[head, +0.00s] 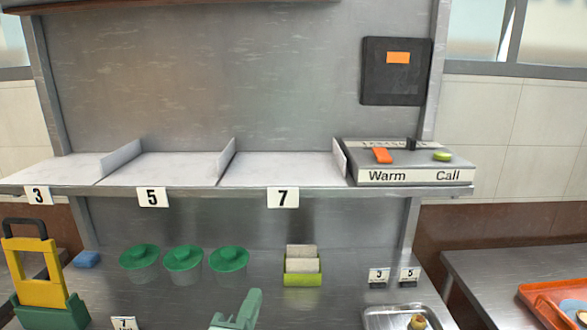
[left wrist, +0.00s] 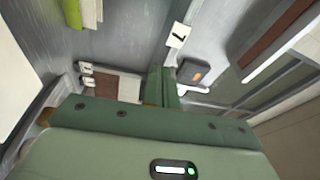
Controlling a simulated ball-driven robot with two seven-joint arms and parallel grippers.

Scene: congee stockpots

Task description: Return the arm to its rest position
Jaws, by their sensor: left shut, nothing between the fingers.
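My left gripper (head: 238,312) is at the bottom centre of the head view, above the steel counter and in front of the green-lidded tubs. It is green, shut and empty. In the left wrist view its shut fingers (left wrist: 161,85) point away from the camera, with nothing held between them. Most of the left arm is below the frame. My right gripper is not in view.
The steel counter (head: 255,268) holds green-lidded tubs (head: 183,257), a lime box (head: 302,280), number cards, a metal tray (head: 378,318) and a yellow-green stand (head: 58,318). A divided shelf (head: 280,170) with a control box (head: 410,177) is above. An orange tray (head: 530,294) is right.

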